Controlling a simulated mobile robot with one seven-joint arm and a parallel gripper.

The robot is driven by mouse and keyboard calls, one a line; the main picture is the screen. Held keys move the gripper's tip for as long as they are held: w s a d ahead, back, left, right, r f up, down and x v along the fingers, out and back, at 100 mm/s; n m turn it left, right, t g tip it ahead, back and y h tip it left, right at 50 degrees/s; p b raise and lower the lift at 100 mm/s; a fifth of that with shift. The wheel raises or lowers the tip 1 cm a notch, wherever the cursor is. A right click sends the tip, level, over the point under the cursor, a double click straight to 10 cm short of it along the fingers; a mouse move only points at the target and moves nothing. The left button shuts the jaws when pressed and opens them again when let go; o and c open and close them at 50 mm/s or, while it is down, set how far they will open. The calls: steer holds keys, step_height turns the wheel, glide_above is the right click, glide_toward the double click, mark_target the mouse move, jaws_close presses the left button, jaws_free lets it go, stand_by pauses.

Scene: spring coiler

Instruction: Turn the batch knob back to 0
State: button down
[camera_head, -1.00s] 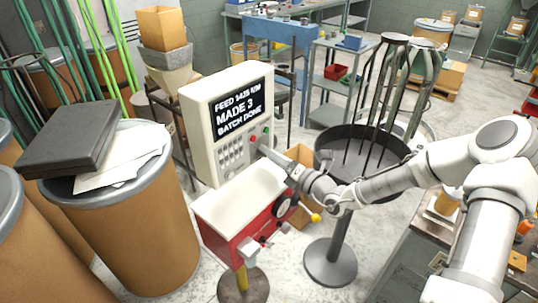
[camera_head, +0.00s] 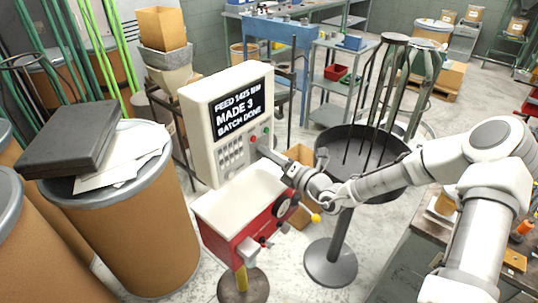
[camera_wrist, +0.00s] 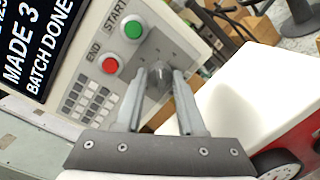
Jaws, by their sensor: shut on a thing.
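The batch knob (camera_wrist: 159,73) is a grey round knob on the sloped face of the white control panel (camera_head: 197,120), right of the green START and red END buttons. My gripper (camera_wrist: 157,82) is shut on the knob, one finger on each side. In the head view my gripper (camera_head: 264,146) meets the panel's lower right edge and hides the knob. The knob's pointer and scale marks are too small to read. The screen (camera_head: 238,113) reads MADE 3 and BATCH DONE.
Below the panel is a red and white machine body (camera_head: 222,222) with a dial and a yellow-tipped lever (camera_head: 315,218). A dark round pan (camera_head: 345,160) on a stand is close to my arm on the right. A brown drum (camera_head: 150,235) stands at left.

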steer(key=shift+n, duration=0.3)
steer(key=n+y+b, duration=0.1)
steer(key=n+b, duration=0.6)
steer(key=n, duration=0.2)
steer(key=n+g+b, duration=0.1)
steer(key=n+b, duration=0.6)
steer(key=n, duration=0.2)
steer(key=n+g+y+b, duration=0.1)
steer(key=n+b, duration=0.7)
steer(key=n, duration=0.2)
steer(key=shift+w+d+f+y, duration=0.1)
steer(key=shift+w+f+y, duration=0.1)
steer(key=shift+y, duration=0.1)
steer(key=shift+r+n, duration=0.1)
steer(key=shift+n, duration=0.2)
steer(key=c, duration=0.5)
jaws_free()
